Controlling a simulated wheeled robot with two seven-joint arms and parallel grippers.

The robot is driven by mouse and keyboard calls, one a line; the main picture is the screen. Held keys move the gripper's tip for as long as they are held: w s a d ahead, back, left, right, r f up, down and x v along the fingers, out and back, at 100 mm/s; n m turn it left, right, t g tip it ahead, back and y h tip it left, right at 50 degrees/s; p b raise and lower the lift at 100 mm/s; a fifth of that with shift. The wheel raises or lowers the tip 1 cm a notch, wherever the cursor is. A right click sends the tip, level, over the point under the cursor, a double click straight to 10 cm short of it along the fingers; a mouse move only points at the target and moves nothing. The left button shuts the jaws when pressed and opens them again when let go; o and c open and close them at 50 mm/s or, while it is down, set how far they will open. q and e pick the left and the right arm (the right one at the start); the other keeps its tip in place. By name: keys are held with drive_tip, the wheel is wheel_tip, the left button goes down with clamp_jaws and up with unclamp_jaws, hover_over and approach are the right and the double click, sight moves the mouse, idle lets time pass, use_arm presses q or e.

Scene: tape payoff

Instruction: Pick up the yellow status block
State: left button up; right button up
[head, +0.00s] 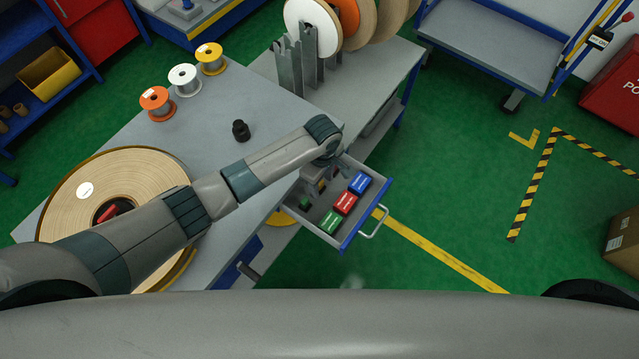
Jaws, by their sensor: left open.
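An open drawer (352,234) under the bench holds a blue block (359,183), a red block (345,203) and a green block (330,222) in a row near its front. My left arm reaches across the bench from the left. Its gripper (314,190) points down over the back part of the drawer, behind the row, and is open. A small yellow patch (322,185) shows beside the fingers, likely the yellow status block. The wrist and fingers hide most of it, and I cannot tell whether they touch it. My right gripper is not in view.
A large tape reel (130,172) lies on the bench at left. Orange, white and yellow spools and a small black part (240,130) stand behind. Grey upright plates (290,65) and a row of reels stand at the back.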

use_arm(q)
drive_tip(key=shift+f, duration=0.4)
drive_tip(key=c, duration=1.1)
drive_tip(key=shift+r, duration=0.15)
drive_tip(key=shift+c, duration=0.2)
drive_tip(key=shift+r, duration=0.55)
wheel_tip(320, 180, up, 2)
drive_tip(key=shift+r+b, duration=0.15)
drive_tip(key=shift+b, duration=0.3)
drive_tip(key=s+d+r+b, duration=0.2)
drive_tip(key=s+d+r, duration=0.2)
drive_tip(key=d+r, duration=0.3)
drive_tip(key=d, duration=0.4)
drive_tip(key=shift+r+b, duration=0.2)
drive_tip(key=shift+b, duration=0.15)
